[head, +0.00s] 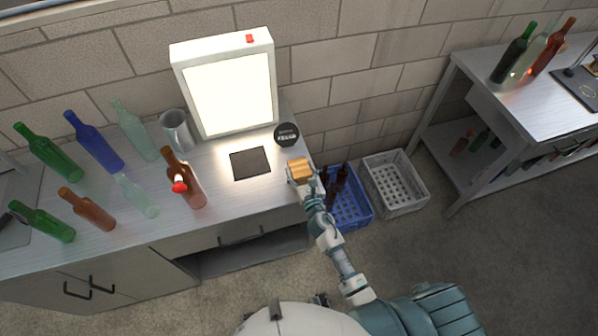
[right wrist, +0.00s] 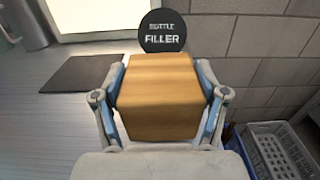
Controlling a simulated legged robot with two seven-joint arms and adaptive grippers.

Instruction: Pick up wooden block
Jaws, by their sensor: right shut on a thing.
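The wooden block (head: 300,169) is light brown and box-shaped. It shows large in the right wrist view (right wrist: 160,95), between the two blue-padded fingers of my right gripper (right wrist: 162,105). My right gripper (head: 301,175) is shut on the block near the right end of the metal counter (head: 225,215). Whether the block touches the counter top is hard to tell. My left gripper is not in view.
A black round "Bottle Filler" sign (head: 287,135) stands just behind the block. A dark mat (head: 250,163) and a lit panel (head: 232,95) are to its left. Several glass bottles stand farther left. A blue crate (head: 352,215) and a grey crate (head: 397,182) sit on the floor at right.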

